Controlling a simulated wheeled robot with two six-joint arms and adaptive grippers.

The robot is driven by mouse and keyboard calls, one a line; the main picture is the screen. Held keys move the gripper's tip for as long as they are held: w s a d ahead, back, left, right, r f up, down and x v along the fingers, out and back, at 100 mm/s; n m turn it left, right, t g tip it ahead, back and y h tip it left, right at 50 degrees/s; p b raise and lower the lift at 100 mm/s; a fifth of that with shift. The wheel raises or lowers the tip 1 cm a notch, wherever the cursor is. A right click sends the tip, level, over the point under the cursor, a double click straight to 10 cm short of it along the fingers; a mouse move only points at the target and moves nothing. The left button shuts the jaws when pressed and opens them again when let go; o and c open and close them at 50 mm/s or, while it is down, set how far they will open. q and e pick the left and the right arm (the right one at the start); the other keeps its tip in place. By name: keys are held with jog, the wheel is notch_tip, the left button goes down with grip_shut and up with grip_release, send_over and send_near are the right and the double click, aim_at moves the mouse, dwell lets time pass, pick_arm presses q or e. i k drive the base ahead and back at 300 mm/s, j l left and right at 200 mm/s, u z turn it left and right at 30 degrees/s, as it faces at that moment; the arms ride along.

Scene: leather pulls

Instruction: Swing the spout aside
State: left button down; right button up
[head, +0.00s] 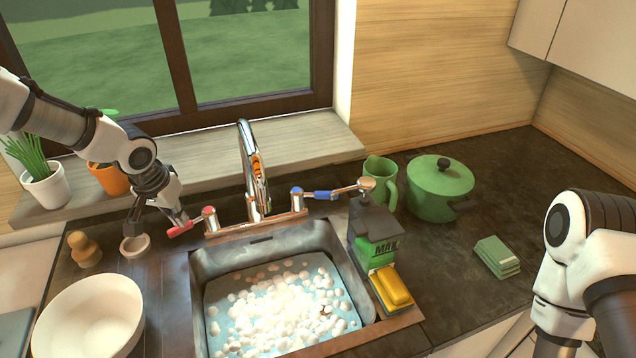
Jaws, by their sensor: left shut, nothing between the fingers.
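The chrome spout (247,150) rises in a tall arch behind the sink and points forward over it. Its base sits on a faucet bar (255,222) with a red-marked handle (182,230) on the left and a blue-marked handle (325,195) on the right. My left gripper (181,218) is left of the spout, shut and empty, with its tips close by the red handle; I cannot tell whether they touch it. It is clear of the spout. My right arm is at the right edge, and its gripper is out of view.
The sink (196,290) holds water with white foam. A green pitcher (383,178) and pot (440,187) are behind. A white bowl (90,318) is front left; potted plants (45,185) line the sill.

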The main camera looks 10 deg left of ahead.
aim_at(254, 173)
jog(key=k+l, duration=0.8)
jog(key=l, duration=0.1)
